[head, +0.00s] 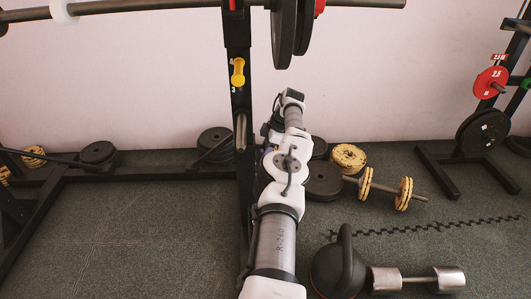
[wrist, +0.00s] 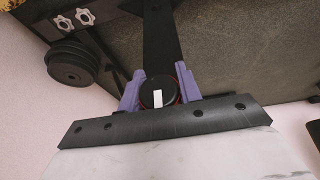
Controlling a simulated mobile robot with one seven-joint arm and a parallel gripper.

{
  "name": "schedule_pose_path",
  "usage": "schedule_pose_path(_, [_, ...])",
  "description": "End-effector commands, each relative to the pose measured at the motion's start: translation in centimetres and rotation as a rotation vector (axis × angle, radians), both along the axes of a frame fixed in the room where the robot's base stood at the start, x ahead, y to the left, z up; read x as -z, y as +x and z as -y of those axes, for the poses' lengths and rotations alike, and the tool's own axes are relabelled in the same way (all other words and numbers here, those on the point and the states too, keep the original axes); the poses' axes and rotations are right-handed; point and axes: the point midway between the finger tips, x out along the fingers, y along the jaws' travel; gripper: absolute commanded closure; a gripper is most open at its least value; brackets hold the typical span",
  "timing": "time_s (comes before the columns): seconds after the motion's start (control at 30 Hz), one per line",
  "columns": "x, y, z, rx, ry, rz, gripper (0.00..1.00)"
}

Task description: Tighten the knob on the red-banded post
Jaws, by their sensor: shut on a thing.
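In the wrist view, my gripper (wrist: 159,82) has its two purple fingers on either side of a round black knob (wrist: 151,84). The knob has a white mark on its face, and a thin red edge shows around it. The fingers are shut on the knob. A black post (wrist: 158,38) runs away behind it. In the head view, a black upright post (head: 241,110) stands left of my arm, with a bit of red at its top and a yellow pin (head: 238,72) on its side. My fingers and the knob are hidden behind my arm there.
A loaded barbell (head: 150,6) crosses above. Black plates (head: 215,143) lie by the wall. A dumbbell with yellow plates (head: 404,193), a kettlebell (head: 338,268) and a chrome dumbbell (head: 449,279) lie right of my arm.

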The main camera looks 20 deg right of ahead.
Motion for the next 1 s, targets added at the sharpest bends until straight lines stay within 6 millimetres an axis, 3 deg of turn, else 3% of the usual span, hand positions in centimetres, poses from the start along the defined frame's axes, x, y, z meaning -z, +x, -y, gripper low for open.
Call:
schedule_pose_path(0.33, [-0.3,0.4,-0.4,-0.003,0.001,0.011,0.88])
schedule_pose_path(0.37, [-0.28,0.39,-0.4,-0.003,0.001,0.011,0.64])
schedule_pose_path(0.53, [-0.17,0.25,-0.25,-0.003,0.0,0.007,0.44])
schedule_pose_path(1.0, [-0.69,-0.01,-0.03,-0.002,-0.001,0.0,0.44])
